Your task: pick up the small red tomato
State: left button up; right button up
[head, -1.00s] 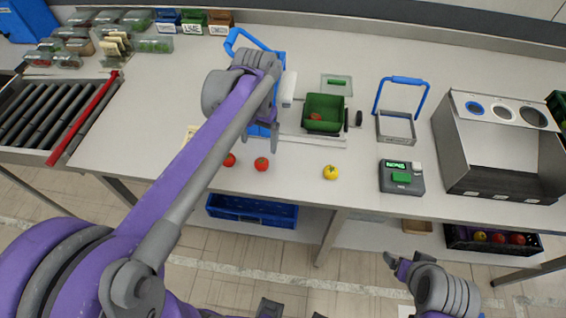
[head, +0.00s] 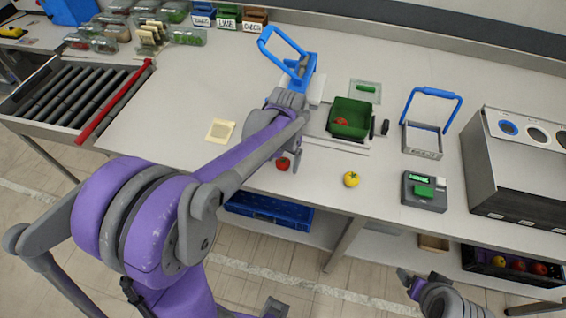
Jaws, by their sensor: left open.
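A red tomato (head: 283,164) with a green stem lies near the table's front edge. My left gripper (head: 297,160) is open and empty, low over the table beside this tomato; part of it is hidden by my arm, and I cannot tell if it touches. A second red tomato, seen earlier to the left, is hidden now, apparently behind my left forearm. I cannot tell which is the small one. My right gripper (head: 408,278) is low at the bottom right, away from the table; its jaws are unclear.
A yellow tomato (head: 351,179) lies right of the red one. Behind are a green crate (head: 350,130) with something red inside, a blue-handled basket (head: 422,148) and a scale (head: 424,196). A blue-handled carrier (head: 300,82) stands behind my arm. A roller conveyor (head: 70,98) is left.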

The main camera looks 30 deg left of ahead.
pick_arm(q)
grip_shut()
dwell(0.4)
jog(key=shift+r, duration=0.1)
